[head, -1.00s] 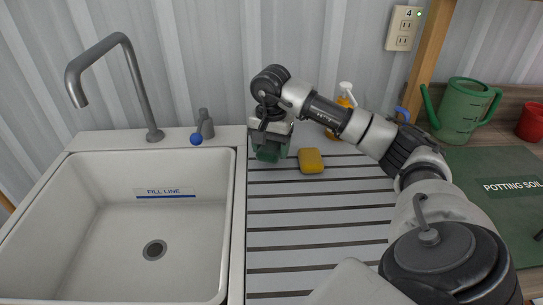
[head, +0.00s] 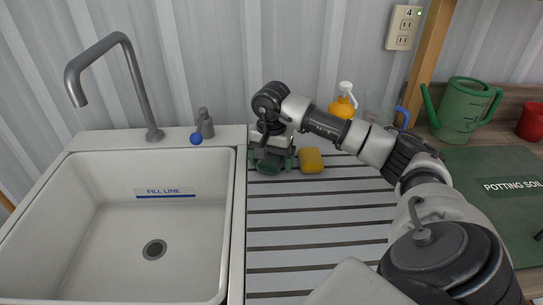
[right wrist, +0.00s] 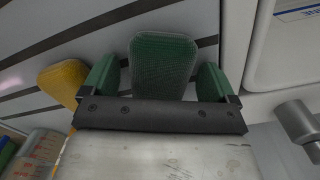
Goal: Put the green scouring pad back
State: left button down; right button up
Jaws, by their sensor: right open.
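The green scouring pad (head: 268,168) lies on the ribbed drainboard (head: 310,212), just left of a yellow sponge (head: 311,160). In the right wrist view the pad (right wrist: 163,62) shows between the two green fingers of my right gripper (right wrist: 157,82). A gap shows on each side of the pad, so the fingers are open around it and not gripping. In the head view my right gripper (head: 270,160) is low over the drainboard at the pad, and partly hides it. The sponge also shows in the wrist view (right wrist: 64,84). My left gripper is not in view.
The white sink (head: 120,225) with a grey faucet (head: 138,85) is to the left. An orange pump bottle (head: 342,108) and a clear cup (head: 378,117) stand behind my right arm. A green watering can (head: 462,110) is at the right. The front drainboard is clear.

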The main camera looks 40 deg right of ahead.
aim_at(271, 157)
notch_tip(271, 157, up, 12)
jog(key=shift+r+p, duration=0.15)
jog(key=shift+p, duration=0.15)
dwell(1.8)
